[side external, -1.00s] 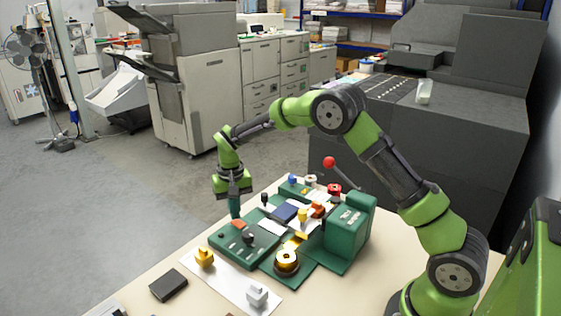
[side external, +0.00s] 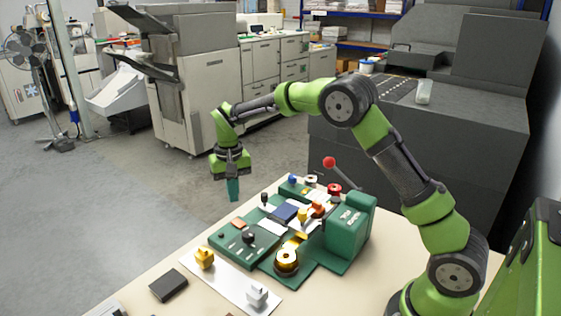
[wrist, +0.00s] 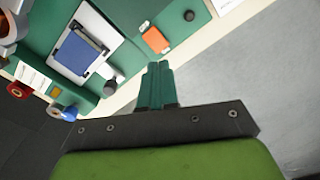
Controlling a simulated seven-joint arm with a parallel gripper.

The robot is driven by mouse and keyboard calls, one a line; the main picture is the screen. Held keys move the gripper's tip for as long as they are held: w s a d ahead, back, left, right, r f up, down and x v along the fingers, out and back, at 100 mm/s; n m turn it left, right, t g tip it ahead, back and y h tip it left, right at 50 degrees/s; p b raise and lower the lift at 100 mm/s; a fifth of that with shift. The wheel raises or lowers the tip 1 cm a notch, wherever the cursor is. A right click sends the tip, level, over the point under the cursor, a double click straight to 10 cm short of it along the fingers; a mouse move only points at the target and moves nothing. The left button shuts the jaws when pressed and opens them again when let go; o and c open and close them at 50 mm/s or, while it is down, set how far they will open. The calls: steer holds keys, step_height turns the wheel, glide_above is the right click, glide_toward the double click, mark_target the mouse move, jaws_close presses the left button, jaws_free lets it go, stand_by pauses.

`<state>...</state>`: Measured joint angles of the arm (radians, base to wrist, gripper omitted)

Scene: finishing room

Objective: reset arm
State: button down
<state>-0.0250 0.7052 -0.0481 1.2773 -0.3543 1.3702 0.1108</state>
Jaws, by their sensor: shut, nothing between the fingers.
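My gripper (side external: 233,188) hangs in the air with its teal fingers pointing down, above and behind the far left edge of the table in the side view. Its fingers are shut with nothing between them. In the wrist view the shut fingers (wrist: 157,85) show in front of the green machine. The green machine (side external: 349,230) stands on the table (side external: 146,273), apart from the gripper. It carries a dark blue block (side external: 285,212), an orange-brown pad (side external: 238,224), a brass round part (side external: 286,258) and a lever with a red ball (side external: 329,162).
A white sheet (side external: 229,280) at the front of the table bears a yellow knobbed piece (side external: 204,257) and a light grey piece (side external: 257,294). A dark flat block (side external: 168,285) lies to their left. A big dark grey machine (side external: 440,150) stands behind. The floor left of the table is clear.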

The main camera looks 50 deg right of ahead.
steer(key=shift+w, duration=0.1)
steer(key=shift+s+a+f+n, duration=0.15)
steer(key=shift+s+f, duration=0.1)
steer(key=shift+s, duration=0.3)
steer(key=shift+s+f+n, duration=0.15)
steer(key=shift+s+f, duration=0.1)
steer(key=shift+s, duration=0.25)
steer(key=s+a+r+t, duration=0.1)
steer(key=s+r+t, duration=0.1)
steer(key=s+r, duration=0.3)
steer(key=s+a+r+n+t+y, duration=0.1)
steer(key=s+r, duration=0.4)
steer(key=s, duration=0.7)
steer(key=s+a+r+t+y, duration=0.1)
steer(key=s+r+t, duration=0.3)
steer(key=s, duration=0.5)
steer(key=shift+s+r, duration=0.15)
steer(key=shift+r, duration=0.3)
steer(key=shift+a, duration=0.1)
